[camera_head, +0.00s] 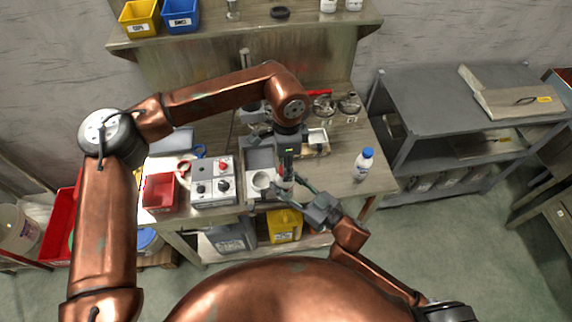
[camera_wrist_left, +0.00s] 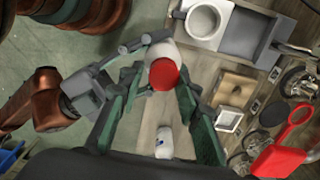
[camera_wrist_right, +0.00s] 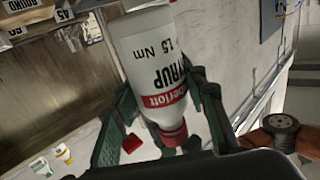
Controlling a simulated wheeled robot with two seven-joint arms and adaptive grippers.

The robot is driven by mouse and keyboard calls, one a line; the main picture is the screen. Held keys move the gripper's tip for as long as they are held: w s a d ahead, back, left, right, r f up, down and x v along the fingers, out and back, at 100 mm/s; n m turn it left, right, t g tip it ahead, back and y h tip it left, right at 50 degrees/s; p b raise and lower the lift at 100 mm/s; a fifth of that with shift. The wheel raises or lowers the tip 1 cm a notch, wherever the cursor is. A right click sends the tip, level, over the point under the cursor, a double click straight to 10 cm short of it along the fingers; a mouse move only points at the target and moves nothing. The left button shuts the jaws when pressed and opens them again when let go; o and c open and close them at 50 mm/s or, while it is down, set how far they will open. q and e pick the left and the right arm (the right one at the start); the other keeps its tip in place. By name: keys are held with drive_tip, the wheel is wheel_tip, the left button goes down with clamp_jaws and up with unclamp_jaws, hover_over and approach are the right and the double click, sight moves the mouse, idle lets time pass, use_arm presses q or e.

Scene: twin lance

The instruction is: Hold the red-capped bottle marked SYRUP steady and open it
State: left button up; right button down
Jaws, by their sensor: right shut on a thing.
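The SYRUP bottle is a white bottle (camera_wrist_right: 150,65) with a red cap (camera_wrist_right: 172,136); it looks upside down in the right wrist view. My right gripper (camera_head: 287,188) is shut on its body from the side, one green finger on each side. In the left wrist view the red cap (camera_wrist_left: 164,75) faces the camera. My left gripper (camera_wrist_left: 160,95) is open, its fingers spread either side of the cap's line, apparently not touching it. In the head view the left gripper (camera_head: 287,150) hangs above the bottle, which is mostly hidden by the grippers.
A blue-capped bottle (camera_head: 364,163) stands on the bench at right. A control box with knobs (camera_head: 213,182) and a red bin (camera_head: 160,192) stand to the left. A grey fixture with a white cup (camera_head: 262,180) is beside the grippers. Glass dishes (camera_head: 348,103) lie behind.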

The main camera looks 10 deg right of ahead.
use_arm(q)
drive_tip(key=o, duration=0.4)
